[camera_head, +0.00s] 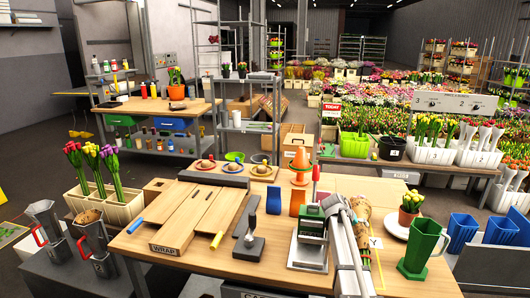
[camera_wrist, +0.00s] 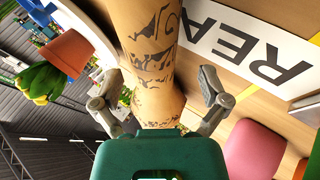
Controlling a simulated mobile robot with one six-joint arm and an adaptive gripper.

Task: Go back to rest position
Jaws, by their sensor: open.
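My gripper (camera_wrist: 155,88) is open in the wrist view, with one finger on each side of a brown paper-wrapped bunch (camera_wrist: 153,45) printed with dark marks. I cannot tell whether the fingers touch the paper. The same wrapped bunch (camera_head: 361,208) shows in the head view, partly hidden behind my grey arm (camera_head: 345,245), at the right part of the wooden table (camera_head: 275,262). My gripper's fingers are not clear in the head view. A white sign reading "REA" (camera_wrist: 250,45) lies beside the bunch in the wrist view.
A potted plant (camera_head: 408,216) and a green jug (camera_head: 422,249) stand right of my arm. A grey press-like device (camera_head: 309,240) and a blue block (camera_head: 273,200) stand to its left. Wooden boards (camera_head: 205,212) cover the table's left. A pink object (camera_wrist: 254,150) is near my gripper.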

